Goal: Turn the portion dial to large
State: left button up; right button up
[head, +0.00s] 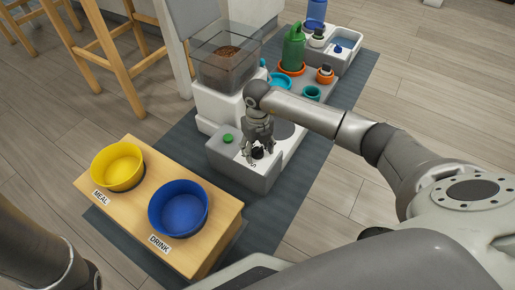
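The portion dial (257,152) is a small black knob on top of the light grey feeder base (229,165). Small dark marks show beside it, too small to read, so its setting cannot be told. My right gripper (256,150) points down right over the dial, with its fingers around or just above it. Whether the fingers touch the dial or are closed on it cannot be told. A green button (228,138) sits on the same base. The clear food hopper (226,68) with brown kibble stands behind. My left gripper is out of view.
A wooden stand (128,207) holds a yellow bowl (117,165) and a blue bowl (178,208) at front left. A green watering can (292,50) and several small pots stand behind on a dark mat (305,171). Wooden stools (115,55) stand at back left.

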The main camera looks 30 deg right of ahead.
jog(key=c, duration=1)
jog(key=shift+o, duration=0.2)
